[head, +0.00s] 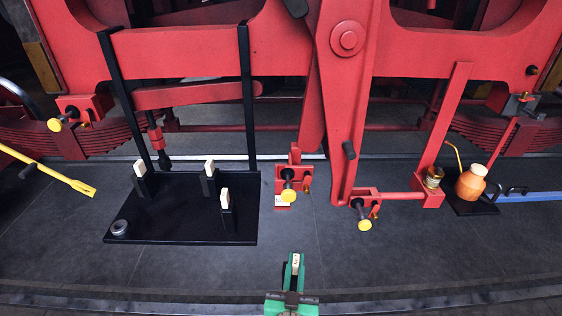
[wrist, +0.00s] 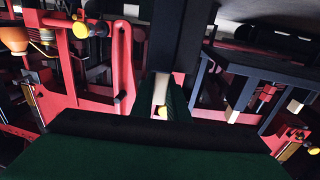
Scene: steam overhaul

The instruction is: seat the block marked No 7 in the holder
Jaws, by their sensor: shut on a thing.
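My gripper (head: 295,262), green and dark, is at the bottom middle of the head view, shut on a small cream block (head: 295,264). In the wrist view the cream block (wrist: 160,90) stands between the green fingers. Marks on it are too small to read. A red bracket with a yellow knob and a small white tag (head: 282,202) is beyond the gripper, apart from the block; it may be the holder, but I cannot tell for certain. Three other cream blocks (head: 140,167) (head: 209,167) (head: 225,197) stand in black stands on a black board (head: 180,232).
A metal ring (head: 119,228) lies on the board's front left. Another red bracket (head: 365,199) with a yellow knob (head: 365,225) is to the right. An orange jug (head: 471,184) stands farther right, and a yellow bar (head: 50,170) lies left. The floor around my gripper is clear.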

